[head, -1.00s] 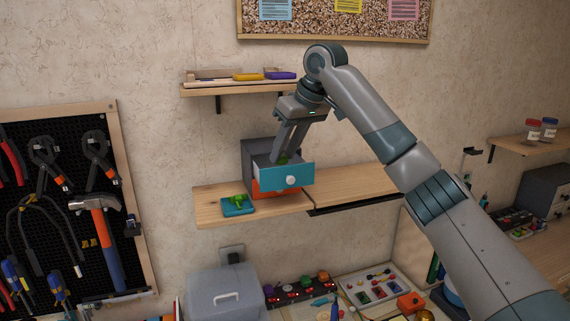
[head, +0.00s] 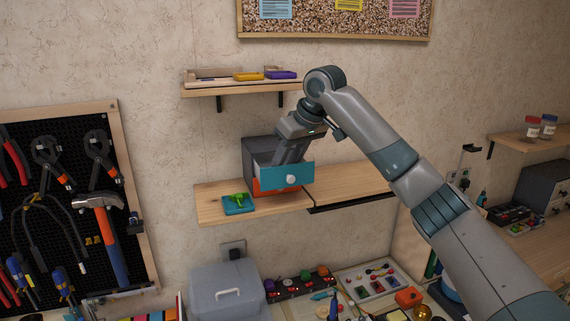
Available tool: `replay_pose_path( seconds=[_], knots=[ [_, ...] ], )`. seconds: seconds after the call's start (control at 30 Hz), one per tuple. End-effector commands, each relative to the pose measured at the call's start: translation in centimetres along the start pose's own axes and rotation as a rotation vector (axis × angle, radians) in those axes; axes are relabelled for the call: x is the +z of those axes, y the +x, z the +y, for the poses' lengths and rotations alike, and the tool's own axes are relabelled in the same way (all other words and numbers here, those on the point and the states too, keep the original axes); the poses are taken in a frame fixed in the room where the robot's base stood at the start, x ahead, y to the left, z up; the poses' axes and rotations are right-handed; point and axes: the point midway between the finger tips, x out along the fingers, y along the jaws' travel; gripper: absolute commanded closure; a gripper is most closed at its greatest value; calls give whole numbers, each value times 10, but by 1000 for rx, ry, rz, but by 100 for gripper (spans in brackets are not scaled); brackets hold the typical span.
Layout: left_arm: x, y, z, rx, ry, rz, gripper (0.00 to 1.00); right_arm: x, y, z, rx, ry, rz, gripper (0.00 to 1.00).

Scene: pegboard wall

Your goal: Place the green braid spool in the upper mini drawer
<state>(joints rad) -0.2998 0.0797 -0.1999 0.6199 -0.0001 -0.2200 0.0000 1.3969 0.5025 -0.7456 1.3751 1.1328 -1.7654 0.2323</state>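The mini drawer unit (head: 259,151) is a grey box on the middle shelf. Its upper drawer (head: 272,177), with a teal front and white knob, is pulled out. The orange lower drawer (head: 263,190) shows below it. My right gripper (head: 288,158) reaches down into the open upper drawer from above. Its fingertips are hidden behind the drawer front, so its opening and grip cannot be seen. The green braid spool is not clearly visible now. A different-looking green item (head: 239,199) lies on a teal pad left of the unit. My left gripper is out of view.
The middle shelf (head: 350,185) has bare room right of the unit. An upper shelf (head: 215,90) with small items is above, close to my wrist. A pegboard with tools (head: 60,180) hangs at left. A grey toolbox (head: 225,291) stands below.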

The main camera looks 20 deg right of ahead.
Motion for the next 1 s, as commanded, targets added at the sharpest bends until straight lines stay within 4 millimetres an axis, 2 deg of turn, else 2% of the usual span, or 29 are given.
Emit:
replay_pose_path(
  seconds=[0.3, 0.47, 0.67, 1.0],
  knots=[
    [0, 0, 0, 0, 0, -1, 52, 0, 0, 1, 1, 1, -1, 63],
    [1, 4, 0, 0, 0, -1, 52, -1, -7, 0, 1, 1, 1, 63],
    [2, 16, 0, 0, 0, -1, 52, 0, -31, 0, 1, 0, 3, 63],
    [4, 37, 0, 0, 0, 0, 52, 0, -91, 0, 1, 0, 2, 63]
  ],
)
